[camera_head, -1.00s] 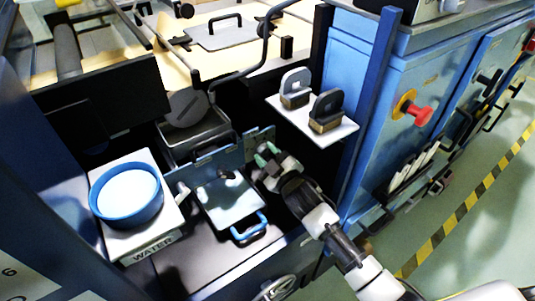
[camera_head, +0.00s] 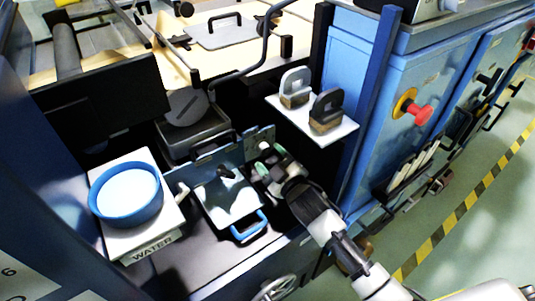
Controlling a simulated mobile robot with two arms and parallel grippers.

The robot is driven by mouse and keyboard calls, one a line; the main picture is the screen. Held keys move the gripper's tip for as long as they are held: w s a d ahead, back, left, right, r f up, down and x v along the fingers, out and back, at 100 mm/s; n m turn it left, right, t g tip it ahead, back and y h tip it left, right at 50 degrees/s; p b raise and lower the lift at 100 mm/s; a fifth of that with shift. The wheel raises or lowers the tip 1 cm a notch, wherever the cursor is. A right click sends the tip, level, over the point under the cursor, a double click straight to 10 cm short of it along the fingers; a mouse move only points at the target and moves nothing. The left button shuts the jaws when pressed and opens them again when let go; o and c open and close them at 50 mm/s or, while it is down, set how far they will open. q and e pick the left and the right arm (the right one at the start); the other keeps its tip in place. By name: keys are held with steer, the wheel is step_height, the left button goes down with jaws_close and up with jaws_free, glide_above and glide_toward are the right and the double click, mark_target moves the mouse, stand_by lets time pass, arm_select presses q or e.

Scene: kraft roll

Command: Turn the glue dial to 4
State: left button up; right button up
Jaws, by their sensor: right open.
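No dial with readable numbers shows clearly, and I cannot make out a 4; the glue dial may be hidden by my right gripper. My right gripper (camera_head: 262,160) is open, its pale-green fingertips close to the right end of an upright blue plate (camera_head: 228,155). I see nothing between the fingers. I cannot tell whether it touches the plate. A pale lid with a blue handle (camera_head: 240,210) lies just left of the gripper, with a dark shape on it. My left gripper is not in view.
A white box marked WATER with a blue-rimmed basin (camera_head: 127,195) stands at left. A red knob (camera_head: 421,114) is on the blue cabinet. A handwheel (camera_head: 275,290) is at the front.

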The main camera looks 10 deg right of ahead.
steer(key=v, duration=0.8)
steer(key=shift+s+d, duration=0.2)
steer(key=shift+s, duration=0.15)
steer(key=s+d+f+m+g+h, duration=0.25)
steer(key=s+g, duration=0.25)
steer(key=s, duration=0.3)
steer(key=s+d+f+m+g+h, duration=0.15)
steer(key=s+m+g, duration=0.25)
steer(key=s, duration=0.4)
steer(key=s+d+f+m+g+h, duration=0.1)
steer(key=s+f+m+g+h, duration=0.15)
steer(key=s+g, duration=0.4)
step_height(320, 180, down, 23)
steer(key=s+p, duration=0.2)
steer(key=s+d+f+g+p, duration=0.1)
steer(key=s+d+f+p, duration=0.1)
steer(key=s+f, duration=1.3)
steer(key=shift+s+d, duration=0.4)
steer(key=shift+s, duration=0.35)
steer(key=shift+f+y, duration=0.1)
steer(key=shift+y, duration=0.15)
